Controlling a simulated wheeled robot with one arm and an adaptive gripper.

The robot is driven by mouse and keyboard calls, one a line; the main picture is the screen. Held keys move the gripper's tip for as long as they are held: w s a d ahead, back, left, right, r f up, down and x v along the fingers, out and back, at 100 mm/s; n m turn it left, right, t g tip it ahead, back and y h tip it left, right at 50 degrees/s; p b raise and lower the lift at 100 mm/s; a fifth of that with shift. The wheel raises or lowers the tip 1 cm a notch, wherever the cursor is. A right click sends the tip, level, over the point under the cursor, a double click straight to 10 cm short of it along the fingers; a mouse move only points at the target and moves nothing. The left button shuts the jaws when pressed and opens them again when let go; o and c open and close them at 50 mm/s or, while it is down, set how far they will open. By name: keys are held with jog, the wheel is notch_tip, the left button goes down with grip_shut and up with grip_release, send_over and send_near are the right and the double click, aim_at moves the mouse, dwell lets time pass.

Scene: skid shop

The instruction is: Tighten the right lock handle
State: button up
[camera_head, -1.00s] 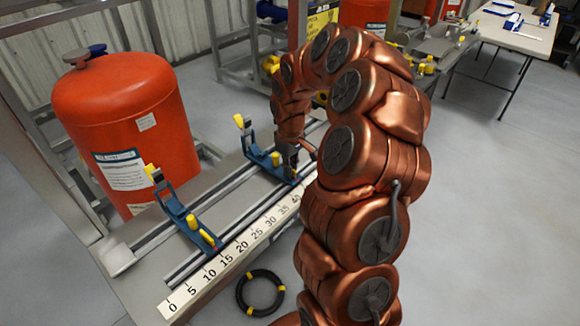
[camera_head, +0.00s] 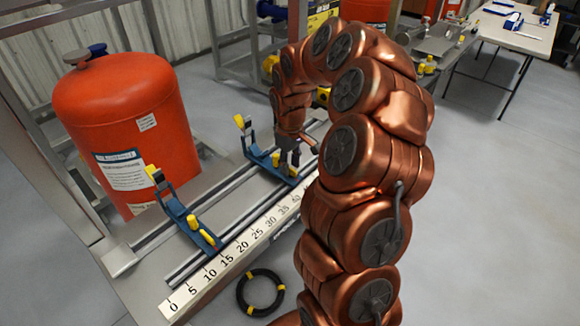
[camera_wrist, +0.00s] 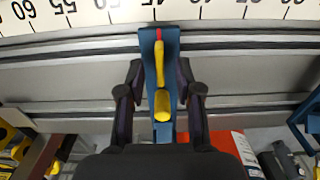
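The right lock handle (camera_wrist: 161,78) is a yellow lever on a blue clamp bracket (camera_wrist: 150,60), with a red mark at its far end. In the wrist view it lies lengthwise in the middle, pointing toward the ruler. My gripper (camera_wrist: 160,92) is open, one dark finger on each side of the bracket, with no clear grip on the handle. In the head view the right blue bracket (camera_head: 262,158) sits on the rails and my gripper (camera_head: 293,150) is at its near end, partly hiding the handle. The left bracket (camera_head: 180,213) stands farther left with its own yellow handles.
A ruler strip (camera_head: 235,248) runs along the bench's near edge beside the metal rails (camera_head: 215,225). A large orange tank (camera_head: 128,120) stands behind the left bracket. A black coiled hose (camera_head: 260,292) lies on the floor. Open floor is at the right.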

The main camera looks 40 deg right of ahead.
jog(key=shift+r+p, duration=0.45)
jog(key=shift+r, duration=2.05)
jog(key=shift+f+b, duration=0.1)
jog(key=shift+b, duration=0.2)
jog(key=shift+m+b, duration=0.4)
jog(key=shift+m, duration=0.1)
jog(key=shift+m+b, duration=0.7)
jog(key=m+b, duration=0.2)
jog(key=m, duration=0.1)
jog(key=shift+r+b, duration=0.25)
jog(key=shift+b, duration=0.05)
jog(key=shift+r+m, duration=0.25)
jog(key=shift+m, duration=0.45)
jog(key=shift+b, duration=0.3)
